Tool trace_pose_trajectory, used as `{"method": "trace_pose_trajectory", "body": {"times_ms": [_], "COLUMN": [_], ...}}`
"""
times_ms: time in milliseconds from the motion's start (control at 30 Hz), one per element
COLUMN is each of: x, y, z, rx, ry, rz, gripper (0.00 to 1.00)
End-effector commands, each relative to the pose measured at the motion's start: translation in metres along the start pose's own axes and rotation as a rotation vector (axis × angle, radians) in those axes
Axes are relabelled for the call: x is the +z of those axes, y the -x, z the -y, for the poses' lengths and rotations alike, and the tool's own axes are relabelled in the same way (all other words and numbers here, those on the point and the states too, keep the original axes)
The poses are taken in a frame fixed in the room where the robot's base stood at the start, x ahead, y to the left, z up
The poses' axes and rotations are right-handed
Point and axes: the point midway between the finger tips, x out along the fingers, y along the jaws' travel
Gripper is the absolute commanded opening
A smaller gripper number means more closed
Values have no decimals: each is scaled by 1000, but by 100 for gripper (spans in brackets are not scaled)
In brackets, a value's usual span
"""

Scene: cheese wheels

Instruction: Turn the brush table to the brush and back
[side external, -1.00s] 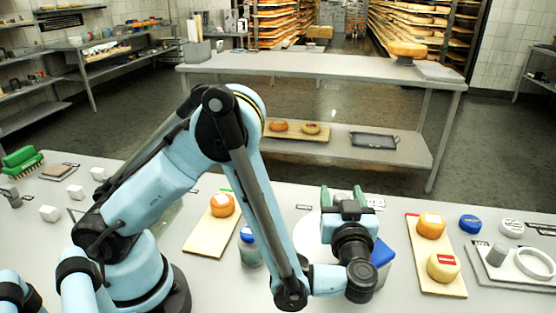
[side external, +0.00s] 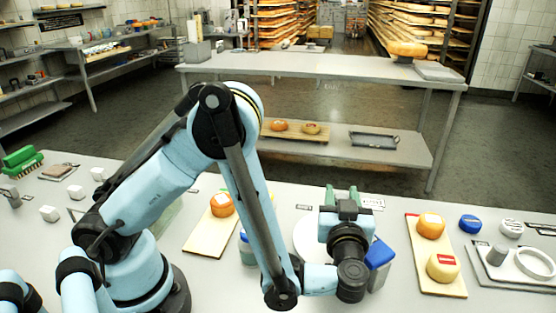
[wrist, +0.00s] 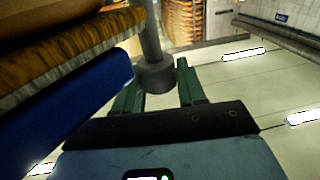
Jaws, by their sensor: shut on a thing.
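The brush table is a pale round disc (side external: 306,238), mostly hidden behind my arm and wrist in the side view. My gripper (side external: 342,192) is over its right part, with green fingers. In the wrist view my gripper (wrist: 160,72) has a grey upright post (wrist: 152,45) with a wider collar between its fingers. The post seems to be the table's handle; its contact with each finger is hard to make out.
A blue block (side external: 381,252) on a grey stand is just right of my wrist. A board with two cheeses (side external: 443,288) lies farther right. Another board with an orange cheese (side external: 205,243) lies left. A jar with a blue lid is mostly hidden behind my forearm.

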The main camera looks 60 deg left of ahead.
Motion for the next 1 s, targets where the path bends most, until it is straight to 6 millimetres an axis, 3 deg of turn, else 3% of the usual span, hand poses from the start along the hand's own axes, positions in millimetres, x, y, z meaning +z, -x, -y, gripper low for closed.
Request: {"method": "trace_pose_trajectory", "body": {"times_ms": [200,233,333,733,1000], "x": [0,0,0,0,0], "y": [1,1,1,8,56], "z": [0,0,0,-1,-1], "rx": [0,0,0,3,8], "ry": [0,0,0,0,0], "rz": [2,2,2,1,1], "gripper": [0,45,60,60,60]}}
